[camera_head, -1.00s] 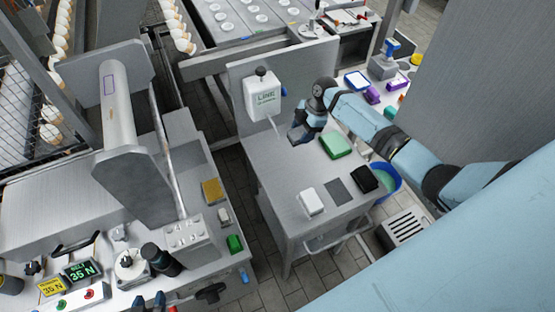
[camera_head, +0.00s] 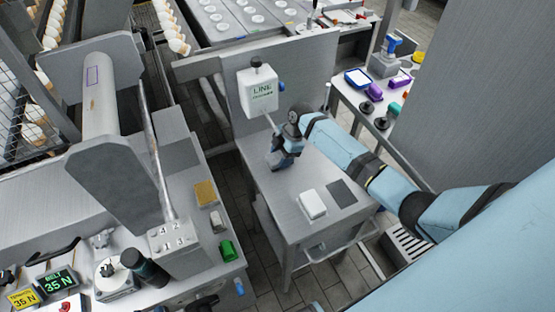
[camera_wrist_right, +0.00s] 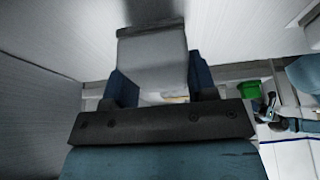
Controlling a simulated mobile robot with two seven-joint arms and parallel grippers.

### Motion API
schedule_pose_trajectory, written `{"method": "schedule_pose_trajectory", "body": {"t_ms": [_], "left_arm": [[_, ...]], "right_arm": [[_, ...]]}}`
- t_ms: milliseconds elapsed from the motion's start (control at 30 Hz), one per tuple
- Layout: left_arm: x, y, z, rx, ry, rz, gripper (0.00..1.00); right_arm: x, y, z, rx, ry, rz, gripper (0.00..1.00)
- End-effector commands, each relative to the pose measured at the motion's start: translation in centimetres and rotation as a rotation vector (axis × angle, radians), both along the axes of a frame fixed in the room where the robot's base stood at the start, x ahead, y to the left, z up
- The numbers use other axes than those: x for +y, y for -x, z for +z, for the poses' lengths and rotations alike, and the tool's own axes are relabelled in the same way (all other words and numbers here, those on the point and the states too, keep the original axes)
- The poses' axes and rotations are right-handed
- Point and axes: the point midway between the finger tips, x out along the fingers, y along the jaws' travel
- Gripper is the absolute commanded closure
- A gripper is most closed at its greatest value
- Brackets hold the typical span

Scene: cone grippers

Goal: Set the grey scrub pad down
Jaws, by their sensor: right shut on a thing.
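My right gripper (camera_head: 277,163) is low over the grey steel side table (camera_head: 285,200), left of its middle and in front of the white LINE dispenser (camera_head: 258,92). In the right wrist view, the grey scrub pad (camera_wrist_right: 153,62) is between its blue fingers (camera_wrist_right: 157,90), and the gripper is shut on it. In the head view the gripper and wrist mostly hide the pad. I cannot tell whether the pad touches the tabletop. My left gripper is not in view.
A white block (camera_head: 312,204) and a flat dark grey square (camera_head: 341,193) are on the table's near right part. My right arm covers the table's right side. The near left part of the tabletop is clear. A bench with controls (camera_head: 178,245) stands at left.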

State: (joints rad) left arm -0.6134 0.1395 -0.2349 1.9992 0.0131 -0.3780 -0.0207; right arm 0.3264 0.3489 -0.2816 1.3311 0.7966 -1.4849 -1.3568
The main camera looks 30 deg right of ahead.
Motion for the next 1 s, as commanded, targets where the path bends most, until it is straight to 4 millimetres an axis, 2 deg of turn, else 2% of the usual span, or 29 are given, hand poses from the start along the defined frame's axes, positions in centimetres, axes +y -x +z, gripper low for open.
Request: {"method": "schedule_pose_trajectory", "body": {"t_ms": [67, 100, 200, 567, 600, 700, 1000], "left_arm": [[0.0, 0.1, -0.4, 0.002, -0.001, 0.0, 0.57], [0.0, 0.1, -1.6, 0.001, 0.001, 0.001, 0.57], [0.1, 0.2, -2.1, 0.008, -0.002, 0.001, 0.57], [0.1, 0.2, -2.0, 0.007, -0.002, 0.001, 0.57], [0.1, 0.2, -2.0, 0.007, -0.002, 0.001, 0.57], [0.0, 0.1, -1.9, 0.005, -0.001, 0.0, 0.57], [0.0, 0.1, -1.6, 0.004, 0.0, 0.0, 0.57]], "right_arm": [[1.7, -0.1, -0.1, -0.002, -0.003, 0.001, 0.7], [1.3, 0.0, -1.3, -0.001, -0.001, -0.001, 0.7], [1.2, -0.1, -1.4, -0.002, 0.0, -0.001, 0.7], [1.2, 0.0, -1.7, 0.0, 0.001, 0.0, 0.7], [1.2, 0.0, -1.6, -0.001, 0.001, 0.0, 0.41], [1.2, 0.0, -1.6, -0.001, 0.001, 0.0, 0.22], [1.2, 0.0, -1.3, -0.001, 0.0, 0.0, 0.22]]}}
